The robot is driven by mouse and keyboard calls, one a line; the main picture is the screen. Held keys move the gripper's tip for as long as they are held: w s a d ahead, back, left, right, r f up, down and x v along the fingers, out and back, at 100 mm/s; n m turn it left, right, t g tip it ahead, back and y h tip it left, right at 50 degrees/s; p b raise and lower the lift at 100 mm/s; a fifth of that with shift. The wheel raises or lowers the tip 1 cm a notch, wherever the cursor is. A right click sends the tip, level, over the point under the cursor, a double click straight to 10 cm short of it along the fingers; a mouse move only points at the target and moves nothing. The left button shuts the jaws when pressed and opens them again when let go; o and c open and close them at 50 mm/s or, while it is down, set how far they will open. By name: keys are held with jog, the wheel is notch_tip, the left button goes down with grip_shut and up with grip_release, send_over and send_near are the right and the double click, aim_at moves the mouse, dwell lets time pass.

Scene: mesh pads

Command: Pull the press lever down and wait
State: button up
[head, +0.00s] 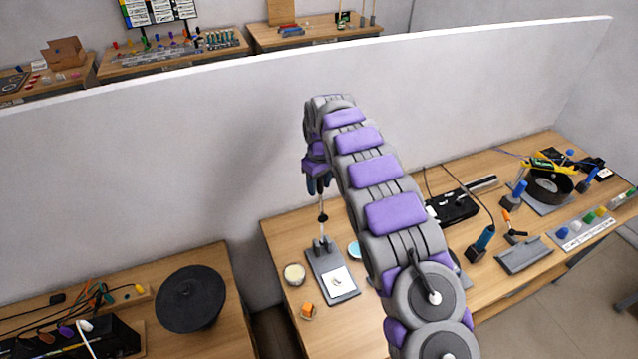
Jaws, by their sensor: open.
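The press stands on the wooden table, left of my arm. It has a dark grey base (322,262) with a white square pad (337,283) on it, and something small lies on the pad. A thin upright part with a black knob (322,217) rises from the back of the base; I take it for the press lever. My gripper (319,188) points down over the top of this upright part, above the knob. It is open. The fingertips are small and dark here, so I cannot tell whether they touch the lever or surround it.
A cream round dish (294,274) and an orange block (308,311) sit left of the press. A blue round dish (354,249) is partly hidden by my arm. Tools and a black box (453,207) fill the table's right. A white partition (230,130) stands behind.

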grip_shut()
dwell(0.7)
